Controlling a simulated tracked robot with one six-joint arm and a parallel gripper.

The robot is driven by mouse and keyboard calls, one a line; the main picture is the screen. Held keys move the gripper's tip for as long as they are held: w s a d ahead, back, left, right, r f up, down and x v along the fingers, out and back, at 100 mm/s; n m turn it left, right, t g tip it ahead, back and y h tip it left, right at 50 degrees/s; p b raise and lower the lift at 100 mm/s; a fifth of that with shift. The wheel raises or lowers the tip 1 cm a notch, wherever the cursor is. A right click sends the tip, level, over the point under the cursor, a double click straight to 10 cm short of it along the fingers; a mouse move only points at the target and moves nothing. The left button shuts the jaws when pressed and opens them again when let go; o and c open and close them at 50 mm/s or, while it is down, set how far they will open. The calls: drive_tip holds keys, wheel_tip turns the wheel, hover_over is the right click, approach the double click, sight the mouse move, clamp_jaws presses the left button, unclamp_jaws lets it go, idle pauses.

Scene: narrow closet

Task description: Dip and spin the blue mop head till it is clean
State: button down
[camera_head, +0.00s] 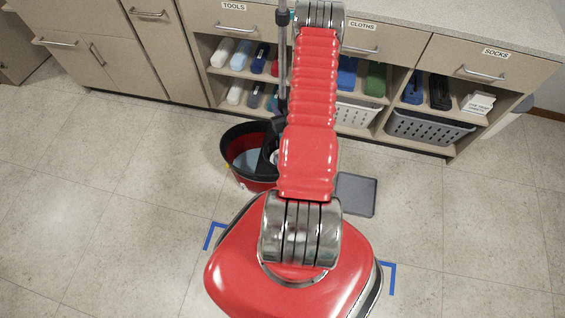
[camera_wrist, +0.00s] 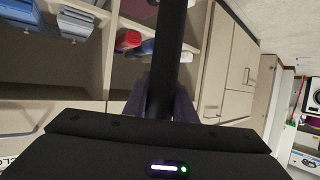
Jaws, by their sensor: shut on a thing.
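The mop pole (camera_head: 283,65) stands nearly upright behind my red arm in the head view, and its lower end runs down toward the bucket. In the wrist view the dark pole (camera_wrist: 170,50) passes between the fingers of my gripper (camera_wrist: 166,102), which is shut on it. The red and black bucket (camera_head: 229,160) stands on the floor left of my arm, with greyish water (camera_head: 247,160) in it. A dark part with a pale ring sits at the bucket's right side, partly covered by my arm. I cannot see the blue mop head.
A grey flat tray (camera_head: 357,194) lies on the floor right of my arm. Blue tape corners (camera_head: 214,236) mark the floor beside my base. Cabinets with drawers and open shelves (camera_head: 240,93) holding bottles and baskets (camera_head: 430,128) line the back. Floor is clear at both sides.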

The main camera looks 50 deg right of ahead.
drive_tip(key=shift+r, duration=0.1)
wheel_tip(320, 180, up, 10)
drive_tip(key=shift+f, duration=0.25)
idle(0.5)
idle(0.5)
